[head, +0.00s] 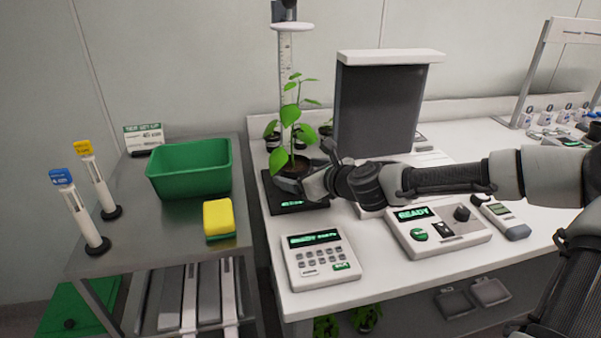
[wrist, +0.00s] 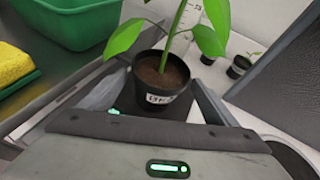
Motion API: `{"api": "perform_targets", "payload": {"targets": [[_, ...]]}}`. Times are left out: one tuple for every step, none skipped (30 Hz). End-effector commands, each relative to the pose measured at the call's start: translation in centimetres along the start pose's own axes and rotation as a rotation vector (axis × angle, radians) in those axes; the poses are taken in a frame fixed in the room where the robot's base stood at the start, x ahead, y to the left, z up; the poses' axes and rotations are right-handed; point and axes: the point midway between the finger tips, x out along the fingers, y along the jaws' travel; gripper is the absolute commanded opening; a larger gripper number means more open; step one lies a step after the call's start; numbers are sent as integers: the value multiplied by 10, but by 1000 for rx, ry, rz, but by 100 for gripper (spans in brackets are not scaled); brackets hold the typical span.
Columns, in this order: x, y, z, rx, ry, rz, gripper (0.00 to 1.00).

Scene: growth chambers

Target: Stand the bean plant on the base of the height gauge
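The bean plant (head: 291,110) stands upright in a small black pot with brown soil and a white label, which faces me in the wrist view (wrist: 160,85). The height gauge has a tall clear ruled column (head: 285,60) and a black base (head: 283,205) with a green display. The pot is over the base, in front of the column; I cannot tell if its underside touches the base.
A green bin (head: 190,170) and a yellow sponge (head: 218,218) are on the steel table at left. A keypad device (head: 320,260) and a READY box (head: 436,232) sit in front. Small pots (wrist: 238,66) stand behind the gauge. A dark panel (head: 376,108) rises at the back right.

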Motion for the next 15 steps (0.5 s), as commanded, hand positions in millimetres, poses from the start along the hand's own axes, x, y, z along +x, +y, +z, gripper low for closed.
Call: {"api": "perform_targets", "payload": {"targets": [[0, 0, 0, 0, 0, 0, 83], [0, 0, 0, 0, 0, 0, 83], [0, 0, 0, 0, 0, 0, 83], [0, 0, 0, 0, 0, 0, 83], [0, 0, 0, 0, 0, 0, 83], [0, 0, 0, 0, 0, 0, 83], [0, 0, 0, 0, 0, 0, 83], [0, 0, 1, 0, 0, 0, 83], [-1, 0, 3, -1, 0, 0, 83], [-3, -1, 2, 0, 0, 0, 83], [-6, -1, 2, 0, 0, -1, 83], [-10, -1, 3, 1, 0, -1, 83], [-15, -2, 3, 1, 0, -2, 83], [-20, -1, 3, 2, 0, -1, 83], [-28, -2, 3, 2, 0, -3, 83]]}}
